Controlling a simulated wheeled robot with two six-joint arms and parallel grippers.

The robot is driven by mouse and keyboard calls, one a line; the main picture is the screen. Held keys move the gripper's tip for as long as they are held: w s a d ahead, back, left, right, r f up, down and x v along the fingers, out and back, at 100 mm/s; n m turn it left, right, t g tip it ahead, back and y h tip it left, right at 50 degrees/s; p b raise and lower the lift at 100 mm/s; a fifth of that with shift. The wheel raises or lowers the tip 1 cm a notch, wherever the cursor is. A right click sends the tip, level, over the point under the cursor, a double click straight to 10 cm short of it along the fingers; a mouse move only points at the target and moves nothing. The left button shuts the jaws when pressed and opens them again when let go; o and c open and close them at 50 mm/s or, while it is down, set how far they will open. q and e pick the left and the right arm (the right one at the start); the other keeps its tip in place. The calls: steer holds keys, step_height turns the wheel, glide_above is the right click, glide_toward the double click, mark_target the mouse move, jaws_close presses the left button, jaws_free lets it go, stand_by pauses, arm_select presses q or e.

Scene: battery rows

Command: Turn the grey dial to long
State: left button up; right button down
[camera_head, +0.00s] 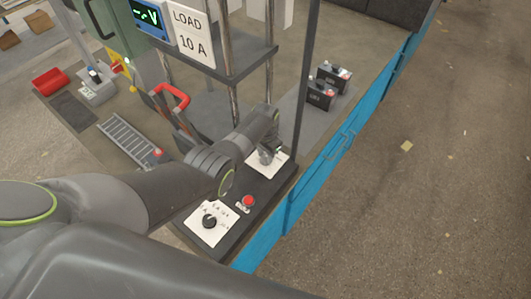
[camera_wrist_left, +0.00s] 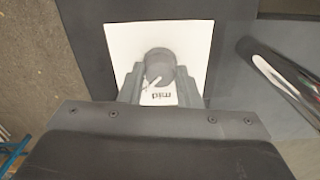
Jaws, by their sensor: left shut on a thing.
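The grey dial (camera_wrist_left: 160,66) sits on a white plate (camera_wrist_left: 115,45) in the left wrist view. The word "mid" (camera_wrist_left: 159,97) is printed on the plate, upside down in this view, on the gripper's side of the dial. A light pointer line on the dial slants toward that word. My left gripper (camera_wrist_left: 160,82) is shut on the dial, one finger on each side. In the head view my left gripper (camera_head: 267,152) is over the far white plate (camera_head: 280,162) and mostly hides the dial. Other labels on that plate are not readable. My right gripper is not in view.
A second white plate with a black dial (camera_head: 209,221) lies nearer on the same dark panel, with a red button (camera_head: 248,201) between. Two black batteries (camera_head: 321,94) stand behind. A metal post (camera_head: 306,75) rises close by. A blue bench edge (camera_head: 320,170) runs at right.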

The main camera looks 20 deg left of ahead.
arm_select(q)
steer(key=shift+w+m, duration=0.1)
steer(key=shift+m, duration=0.4)
steer(key=o, duration=1)
steer(key=shift+c, duration=0.2)
steer(key=shift+r, duration=0.1)
steer(key=shift+r, duration=0.3)
step_height(320, 180, up, 6)
steer(key=shift+f+p, duration=0.1)
steer(key=shift+p, duration=0.85)
step_height(320, 180, up, 11)
steer(key=shift+b, duration=0.4)
steer(key=shift+f, duration=0.1)
